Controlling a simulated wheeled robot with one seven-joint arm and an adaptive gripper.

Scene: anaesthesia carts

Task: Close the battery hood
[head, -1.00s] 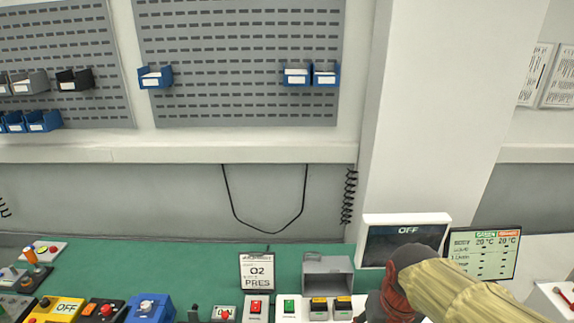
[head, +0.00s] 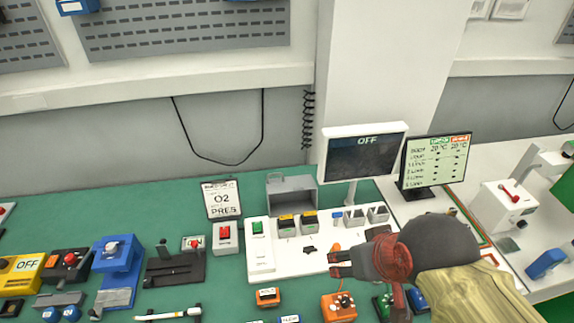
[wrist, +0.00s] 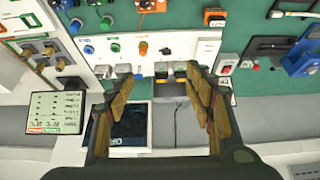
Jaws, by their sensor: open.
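A grey, box-like hood (head: 292,196) stands at the back of the white panel (head: 262,262), its hollow side facing me; I take it for the battery hood, and it looks raised. In front of it sit two yellow-and-black blocks (head: 298,223), likely the batteries. In the wrist view the grey hood (wrist: 172,90) lies between the fingers, partly hidden by the right finger. My gripper (head: 342,263) is open and empty, in front and to the right of the hood in the head view. In the wrist view its fingers (wrist: 158,84) are spread wide, apart from the hood.
An OFF monitor (head: 363,155) stands just right of the hood, with a readings screen (head: 435,163) beyond. An O2 PRES sign (head: 222,198) is on its left. Grey-topped blocks (head: 366,215), knobs and switches crowd the panel. Green table (head: 150,205) is clear behind the left devices.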

